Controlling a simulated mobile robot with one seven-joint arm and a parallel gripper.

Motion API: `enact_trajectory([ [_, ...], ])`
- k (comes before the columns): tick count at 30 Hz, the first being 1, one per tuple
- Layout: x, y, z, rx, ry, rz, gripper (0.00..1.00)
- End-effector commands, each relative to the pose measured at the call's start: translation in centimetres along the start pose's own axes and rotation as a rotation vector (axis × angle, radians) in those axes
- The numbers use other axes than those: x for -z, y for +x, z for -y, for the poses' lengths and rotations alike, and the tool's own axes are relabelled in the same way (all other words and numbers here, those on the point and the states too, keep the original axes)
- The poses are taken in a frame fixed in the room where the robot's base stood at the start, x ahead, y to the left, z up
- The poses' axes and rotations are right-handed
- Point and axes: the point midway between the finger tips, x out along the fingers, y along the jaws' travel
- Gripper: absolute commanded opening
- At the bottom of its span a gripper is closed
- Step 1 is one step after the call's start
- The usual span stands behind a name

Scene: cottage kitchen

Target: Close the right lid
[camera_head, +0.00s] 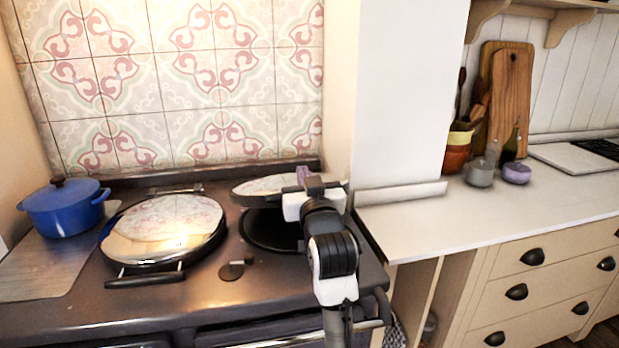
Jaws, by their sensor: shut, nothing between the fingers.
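The right lid (262,186) of the range cooker is a round, shiny metal disc. It is raised, seen at a flat angle above and behind its round black hotplate (270,229). My gripper (304,176) is shut and empty at the right part of the lid. It overlaps the lid in the picture; I cannot tell whether they touch. My arm hides the right side of the hotplate and part of the lid. The left lid (165,228) lies down over its plate, with a bar handle at its front.
A blue pot (64,211) with a dark knob stands on the cooker's left side. A white wall pillar (404,95) rises behind and right of the arm. The pale counter (440,222) to the right is mostly clear, with jars and cutting boards (508,95) at its back.

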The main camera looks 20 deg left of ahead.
Motion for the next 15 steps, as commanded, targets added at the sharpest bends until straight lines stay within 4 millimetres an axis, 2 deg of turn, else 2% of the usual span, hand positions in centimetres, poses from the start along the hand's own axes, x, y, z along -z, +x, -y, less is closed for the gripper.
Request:
enact_trajectory([
  [1,-0.9,-0.3,-0.1,-0.002,0.002,0.006,0.0],
  [6,-2.3,-0.9,-0.1,-0.001,0.002,0.004,0.0],
  [15,-3.0,-1.2,-0.1,-0.001,0.0,0.001,0.0],
])
